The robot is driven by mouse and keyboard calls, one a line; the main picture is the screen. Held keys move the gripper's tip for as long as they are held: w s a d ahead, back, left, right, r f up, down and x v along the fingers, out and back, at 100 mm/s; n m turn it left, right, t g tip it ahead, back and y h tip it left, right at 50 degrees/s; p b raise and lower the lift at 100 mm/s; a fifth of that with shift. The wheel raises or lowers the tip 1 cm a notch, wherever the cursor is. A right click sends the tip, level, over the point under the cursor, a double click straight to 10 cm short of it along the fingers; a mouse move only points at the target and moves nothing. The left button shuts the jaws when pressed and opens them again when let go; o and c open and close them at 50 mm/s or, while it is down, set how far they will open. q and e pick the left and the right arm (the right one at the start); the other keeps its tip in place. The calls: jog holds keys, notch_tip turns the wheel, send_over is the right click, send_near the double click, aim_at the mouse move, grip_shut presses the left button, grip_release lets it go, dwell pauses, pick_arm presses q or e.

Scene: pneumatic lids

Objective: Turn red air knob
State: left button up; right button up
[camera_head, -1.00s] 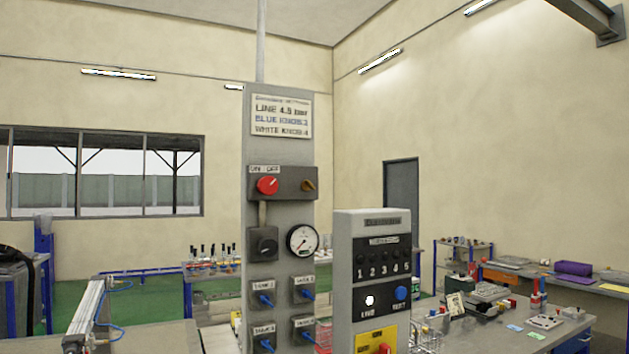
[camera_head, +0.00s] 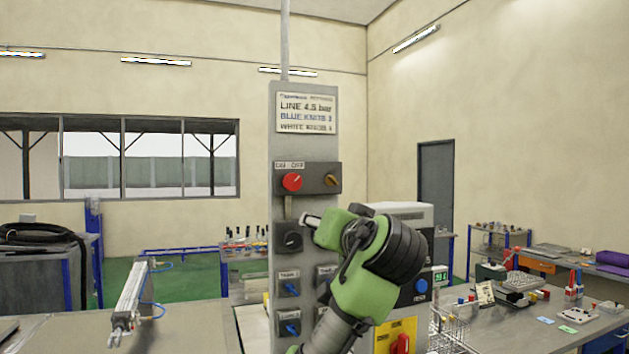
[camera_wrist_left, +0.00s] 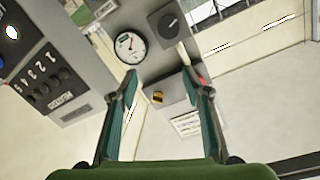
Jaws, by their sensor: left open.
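The red air knob (camera_head: 292,182) is a round red dial on the left of a dark grey box on the tall grey panel (camera_head: 306,146). In the left wrist view the panel appears upside down, and the red knob (camera_wrist_left: 201,71) shows only in part behind the right-hand finger. My left gripper (camera_head: 311,219) is in front of the panel, below and slightly right of the red knob in the head view. Its fingers (camera_wrist_left: 160,82) are open with nothing between them, apart from the knob as far as I can see. My right gripper is out of view.
An orange-brown knob (camera_head: 332,180) sits right of the red one. A black knob (camera_head: 292,240) and blue valve handles (camera_head: 290,289) are below. A grey control box (camera_head: 405,212) stands at right.

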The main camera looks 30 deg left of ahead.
pick_arm(q)
jog(key=n+y, duration=0.2)
send_near(293, 183)
jog(key=v, duration=0.5)
jog(key=p+x, duration=0.3)
jog(key=x, duration=0.3)
jog(key=p+x, duration=0.4)
jog(key=x, duration=0.3)
jog(key=shift+r, duration=0.25)
jog(key=shift+w+a+f+p, duration=0.15)
jog(key=shift+w+a+p, duration=0.2)
jog(key=shift+w+a, duration=0.15)
jog(key=shift+h, duration=0.3)
jog(key=c, duration=1.1)
